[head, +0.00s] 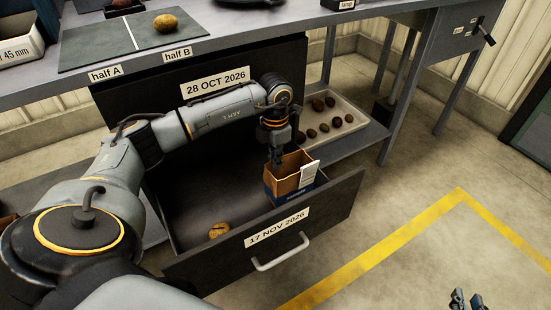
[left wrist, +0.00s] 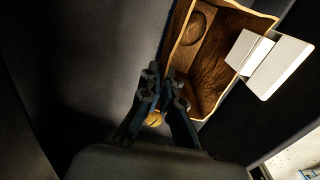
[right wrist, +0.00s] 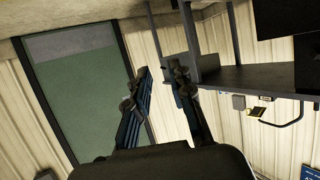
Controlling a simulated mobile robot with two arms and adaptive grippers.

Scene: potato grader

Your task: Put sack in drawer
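The sack (head: 291,174) is a brown paper bag, open at the top, with a blue lower part and a white tag. It stands upright at the right front of the pulled-out drawer (head: 348,192), labelled 17 NOV 2026. Its base is partly hidden behind the drawer front, so I cannot tell whether it touches the floor. My left gripper (head: 276,160) points down at the sack's rear left rim. In the left wrist view its fingers (left wrist: 162,75) are close together on the edge of the sack (left wrist: 215,60). My right gripper (right wrist: 158,72) is open and empty, away from the drawer.
A potato (head: 219,230) lies on the drawer floor near the front left. A tray (head: 362,124) of several potatoes sits on the lower shelf right of the drawer. The bench top above holds a mat (head: 85,48) with one potato (head: 165,22).

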